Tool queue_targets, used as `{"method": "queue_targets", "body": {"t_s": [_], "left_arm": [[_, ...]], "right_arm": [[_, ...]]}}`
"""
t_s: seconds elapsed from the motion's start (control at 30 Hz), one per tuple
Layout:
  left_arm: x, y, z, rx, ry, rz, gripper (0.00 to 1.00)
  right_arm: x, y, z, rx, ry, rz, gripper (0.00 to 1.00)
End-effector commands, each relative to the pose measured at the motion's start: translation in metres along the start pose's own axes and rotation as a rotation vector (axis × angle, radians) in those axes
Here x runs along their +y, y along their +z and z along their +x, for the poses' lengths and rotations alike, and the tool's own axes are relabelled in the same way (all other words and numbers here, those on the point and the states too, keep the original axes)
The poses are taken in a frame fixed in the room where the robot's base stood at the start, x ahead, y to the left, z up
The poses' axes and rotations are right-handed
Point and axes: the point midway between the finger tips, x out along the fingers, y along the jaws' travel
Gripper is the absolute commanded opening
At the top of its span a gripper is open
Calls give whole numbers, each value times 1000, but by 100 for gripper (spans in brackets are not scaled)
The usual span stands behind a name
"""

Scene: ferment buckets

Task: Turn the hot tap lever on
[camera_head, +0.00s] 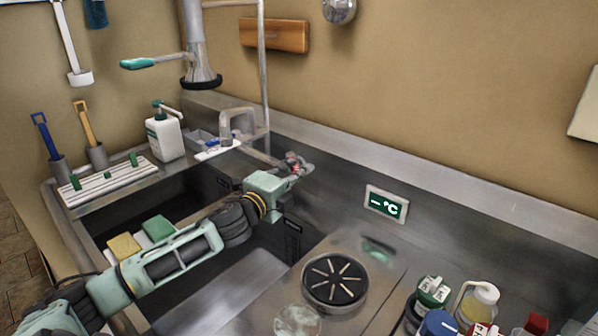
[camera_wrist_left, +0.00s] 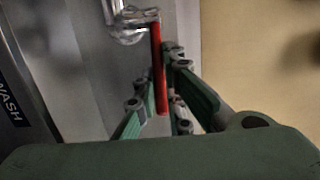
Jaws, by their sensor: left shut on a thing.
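The hot tap lever (camera_wrist_left: 159,75) is a red bar joined to a shiny metal tap fitting (camera_wrist_left: 128,24) in the left wrist view. My left gripper (camera_wrist_left: 165,100) has its green fingers on both sides of the red lever and is shut on it. In the head view my left gripper (camera_head: 291,167) is at the back of the sink, by the tap, where a small red spot shows at its fingers. The gripper hides most of the lever there. My right gripper is not in view.
A sink basin (camera_head: 245,275) lies under my left arm.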

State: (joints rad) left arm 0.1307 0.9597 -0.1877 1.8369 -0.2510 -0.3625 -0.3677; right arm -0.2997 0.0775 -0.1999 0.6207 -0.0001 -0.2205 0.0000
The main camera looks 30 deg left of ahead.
Motion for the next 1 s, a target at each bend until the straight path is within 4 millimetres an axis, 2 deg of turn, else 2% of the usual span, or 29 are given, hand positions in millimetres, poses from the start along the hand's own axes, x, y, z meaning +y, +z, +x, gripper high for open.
{"method": "queue_targets", "body": {"t_s": [0.27, 0.3, 0.5, 0.83, 1.0], "left_arm": [[1, 0, 0, 1, 1, -7, 0], [1, 0, 0, 1, 1, -7, 12], [0, 0, 0, 1, 1, -5, 28], [1, 0, -2, 1, 1, -4, 28], [2, 0, -14, 2, 4, -3, 28]], "right_arm": [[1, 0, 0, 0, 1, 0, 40], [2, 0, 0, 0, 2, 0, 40], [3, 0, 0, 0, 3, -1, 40], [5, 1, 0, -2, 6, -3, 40], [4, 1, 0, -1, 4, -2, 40]]}}
